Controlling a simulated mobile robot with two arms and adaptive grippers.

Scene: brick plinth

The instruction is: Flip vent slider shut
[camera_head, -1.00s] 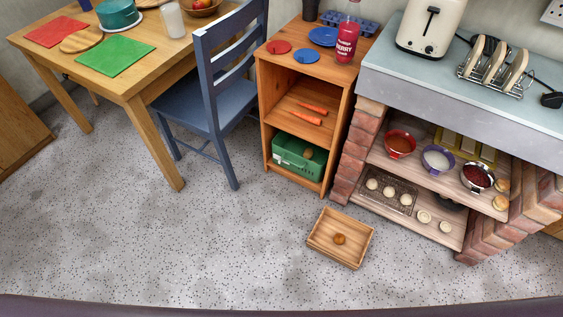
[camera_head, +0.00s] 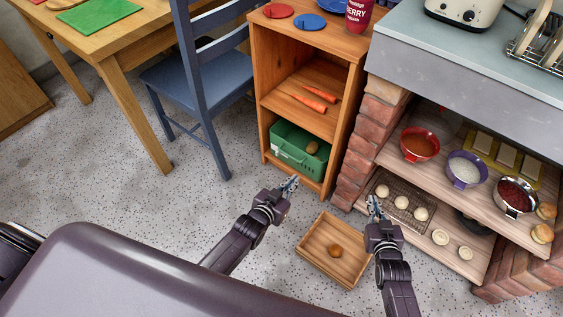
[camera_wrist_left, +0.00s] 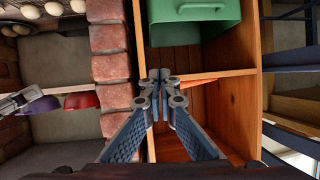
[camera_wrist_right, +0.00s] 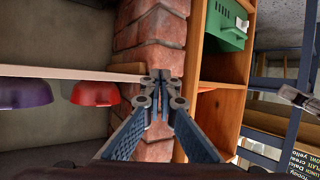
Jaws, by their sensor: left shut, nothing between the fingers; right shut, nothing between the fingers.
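I cannot make out a vent slider for certain in any view. A round red disc (camera_head: 278,10) and a round blue disc (camera_head: 309,22) lie flat on top of the wooden shelf unit (camera_head: 259,75); each has a small raised mark too small to read. My left gripper (camera_head: 290,186) is shut and empty in front of the unit's lower opening, well below the discs. My right gripper (camera_head: 373,207) is shut and empty in front of the brick plinth, near the crate on the floor. Both pairs of closed fingers show in their wrist views.
A green crate (camera_head: 292,149) sits in the unit's lower compartment, carrots (camera_head: 315,98) above it. A berry bottle (camera_head: 358,14) stands beside the discs. A brick plinth (camera_head: 366,145) holds bowls and buns. A wooden crate (camera_head: 318,264) lies on the floor. A blue chair (camera_head: 196,95) stands left.

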